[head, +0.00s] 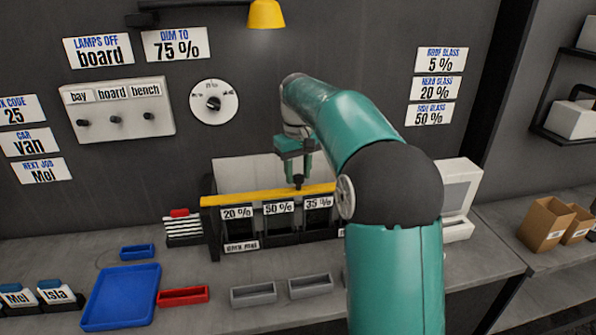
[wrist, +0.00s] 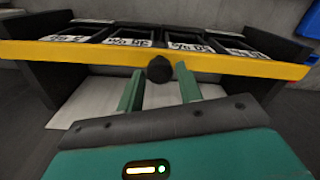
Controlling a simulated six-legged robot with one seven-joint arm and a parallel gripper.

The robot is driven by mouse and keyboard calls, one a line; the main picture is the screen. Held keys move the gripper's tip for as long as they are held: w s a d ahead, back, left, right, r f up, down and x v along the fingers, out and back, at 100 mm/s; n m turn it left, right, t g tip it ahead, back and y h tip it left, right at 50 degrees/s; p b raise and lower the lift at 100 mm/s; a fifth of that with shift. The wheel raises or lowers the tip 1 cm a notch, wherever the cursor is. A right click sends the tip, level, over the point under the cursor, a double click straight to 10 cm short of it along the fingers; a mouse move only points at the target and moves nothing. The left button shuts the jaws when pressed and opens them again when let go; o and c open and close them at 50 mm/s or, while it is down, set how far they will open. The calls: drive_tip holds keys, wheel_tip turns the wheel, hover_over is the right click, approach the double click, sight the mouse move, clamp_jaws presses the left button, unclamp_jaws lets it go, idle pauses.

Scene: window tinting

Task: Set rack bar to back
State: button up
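The yellow rack bar (head: 232,200) runs across the top of the dark rack (head: 213,235), on the wall side of the label cards 20 %, 50 % and 35 %. A black knob (head: 298,181) sits at the bar's middle. In the wrist view, the bar (wrist: 90,53) crosses the picture and the knob (wrist: 159,69) shows between the tips of my two green fingers. My gripper (head: 296,172) points down over the bar. In the wrist view my gripper (wrist: 158,77) is open, with gaps on both sides of the knob. My arm hides the rack's right end.
A blue tray (head: 122,297), red tray (head: 183,296) and grey trays (head: 254,294) lie on the bench in front. A white stack with a red top (head: 183,228) stands left of the rack. A white machine (head: 460,190) stands right. A yellow lamp (head: 266,14) hangs above.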

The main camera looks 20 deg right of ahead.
clamp_jaws()
drive_tip(key=w+d, duration=0.1)
drive_tip(key=w, duration=0.7)
drive_tip(key=shift+w+d+r, duration=0.15)
drive_tip(key=shift+w+d, duration=0.15)
drive_tip(key=shift+d, duration=0.05)
drive_tip(key=shift+c, duration=0.3)
unclamp_jaws()
drive_tip(key=shift+w, duration=0.1)
drive_tip(key=o, duration=0.4)
drive_tip(key=shift+w, duration=0.1)
drive_tip(key=shift+o, duration=0.2)
